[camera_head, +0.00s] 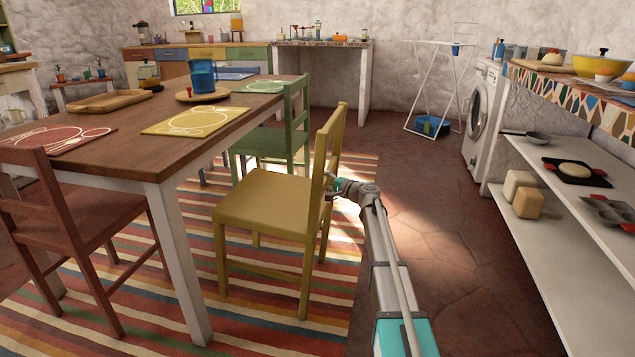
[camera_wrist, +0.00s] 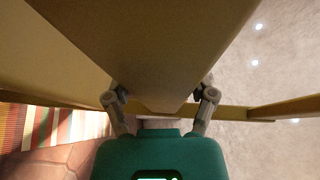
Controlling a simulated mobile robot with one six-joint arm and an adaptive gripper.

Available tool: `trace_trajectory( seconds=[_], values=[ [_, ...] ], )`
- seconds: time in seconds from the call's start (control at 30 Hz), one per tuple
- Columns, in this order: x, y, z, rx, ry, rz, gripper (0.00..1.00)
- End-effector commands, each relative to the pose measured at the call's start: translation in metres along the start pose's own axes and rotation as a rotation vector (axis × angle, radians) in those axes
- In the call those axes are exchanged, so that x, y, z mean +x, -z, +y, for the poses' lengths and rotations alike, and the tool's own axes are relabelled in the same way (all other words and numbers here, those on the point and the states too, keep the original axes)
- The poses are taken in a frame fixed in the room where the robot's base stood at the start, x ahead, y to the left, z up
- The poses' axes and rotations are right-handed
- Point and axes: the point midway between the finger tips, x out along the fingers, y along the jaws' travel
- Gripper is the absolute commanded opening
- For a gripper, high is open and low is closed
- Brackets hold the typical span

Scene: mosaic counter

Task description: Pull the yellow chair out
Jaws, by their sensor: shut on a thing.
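The yellow chair (camera_head: 265,203) stands upright on the striped rug in the head view, at the right side of the wooden table (camera_head: 130,140). Its seat faces the table, and its backrest is on the right. My gripper (camera_head: 334,188) reaches the backrest from the right, low near the seat. In the wrist view, the two fingers of my gripper (camera_wrist: 160,97) are on either side of a yellow wooden part of the chair (camera_wrist: 165,60), shut on it. The exact contact of the fingertips is partly hidden behind that part.
A green chair (camera_head: 275,140) stands behind the yellow one, and a red-brown chair (camera_head: 65,215) is at the front left. Shelves (camera_head: 570,235) and a washing machine (camera_head: 483,120) line the right. Tiled floor (camera_head: 440,225) right of the chair is clear. A drying rack (camera_head: 440,75) stands farther back.

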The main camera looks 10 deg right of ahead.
Motion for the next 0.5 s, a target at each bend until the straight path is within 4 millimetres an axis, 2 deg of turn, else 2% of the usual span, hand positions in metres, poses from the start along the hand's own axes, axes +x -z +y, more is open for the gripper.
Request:
trace_trajectory(
  seconds=[0.2,0.23,0.37,0.5],
  values=[
    [0.0036,-0.0038,-0.0002,0.002,0.001,-0.004,0.11],
    [0.0039,-0.0042,-0.0002,0.002,0.001,-0.005,0.78],
    [0.0054,-0.0062,-0.0001,0.002,0.000,-0.008,1.00],
    [0.0060,-0.0067,0.0000,0.001,0.000,-0.009,1.00]
  ],
)
